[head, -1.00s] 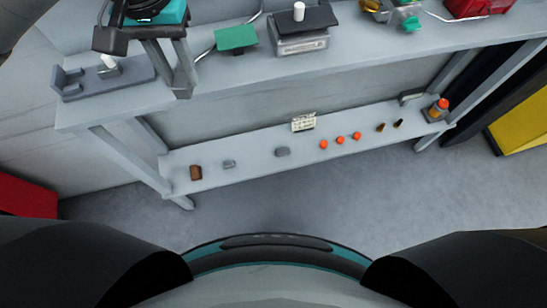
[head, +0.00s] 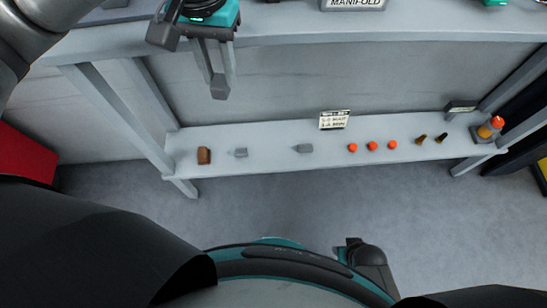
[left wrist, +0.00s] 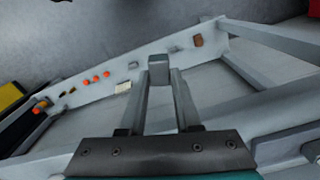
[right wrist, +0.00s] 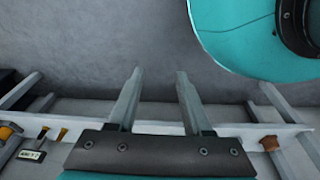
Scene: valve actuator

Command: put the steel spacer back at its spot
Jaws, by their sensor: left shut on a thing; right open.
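My left gripper (head: 217,80) is in the upper left of the head view, shut on a small grey block, which looks like the steel spacer (head: 218,87). In the left wrist view the block (left wrist: 160,64) sits between the fingertips, with the lower shelf behind and below it. Two other grey blocks lie on that shelf, a left one (head: 241,153) and a right one (head: 304,148). No marked spot for the spacer can be made out. My right gripper (right wrist: 155,85) is open and empty in the right wrist view, with floor and the shelf edge beyond it.
The lower shelf (head: 270,138) also holds a brown block (head: 204,155), a printed placard (head: 333,120), three orange caps (head: 371,146), two brass pieces (head: 421,139) and an orange-topped bottle (head: 489,129). The workbench top (head: 285,27) overhangs it. Shelf gaps between the blocks are clear.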

